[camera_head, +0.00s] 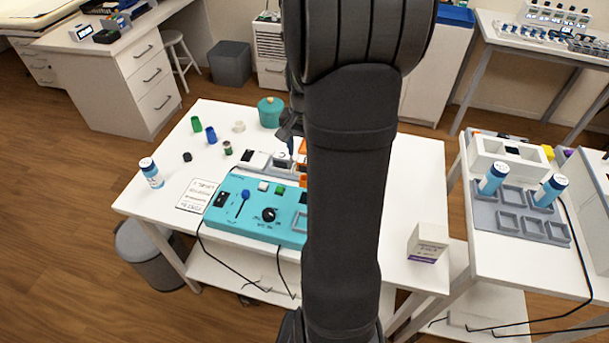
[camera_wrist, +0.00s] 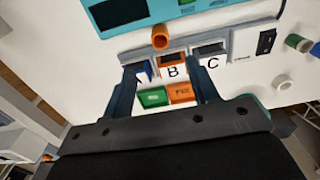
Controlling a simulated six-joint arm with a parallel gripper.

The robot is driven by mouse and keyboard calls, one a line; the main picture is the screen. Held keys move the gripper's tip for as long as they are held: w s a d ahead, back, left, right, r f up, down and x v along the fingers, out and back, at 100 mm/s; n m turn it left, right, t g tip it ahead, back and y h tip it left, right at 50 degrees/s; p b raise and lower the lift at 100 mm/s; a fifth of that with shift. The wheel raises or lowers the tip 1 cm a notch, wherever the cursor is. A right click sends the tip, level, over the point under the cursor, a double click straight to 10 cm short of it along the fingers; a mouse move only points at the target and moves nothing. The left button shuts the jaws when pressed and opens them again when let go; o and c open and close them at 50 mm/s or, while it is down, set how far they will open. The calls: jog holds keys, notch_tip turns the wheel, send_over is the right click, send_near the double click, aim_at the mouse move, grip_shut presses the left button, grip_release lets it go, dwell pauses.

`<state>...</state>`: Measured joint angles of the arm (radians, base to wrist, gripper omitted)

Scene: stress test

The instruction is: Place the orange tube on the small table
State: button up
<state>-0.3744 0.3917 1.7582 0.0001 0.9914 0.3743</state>
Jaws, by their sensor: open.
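The orange tube (camera_wrist: 160,37) stands between the teal panel and the row of lettered bins in the wrist view. Its hollow top faces the camera. In the head view, orange parts show beside my arm, but my arm hides most of that spot. My gripper (camera_wrist: 165,88) is open and empty. Its fingers are on either side of the B bin (camera_wrist: 172,72), with the tube beyond the fingertips and not between them. In the head view, my gripper (camera_head: 290,130) is partly hidden behind my arm. I cannot tell which table is the small table.
A right-hand table holds a grey tray (camera_head: 485,218) with two bottles. Green (camera_wrist: 153,97) and orange (camera_wrist: 180,92) blocks lie before the bins.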

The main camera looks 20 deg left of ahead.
notch_tip(320, 180, up, 5)
jog(key=shift+f, duration=8.45)
jog(key=shift+c, duration=0.2)
jog(key=c, duration=1.1)
jog(key=shift+r, duration=0.15)
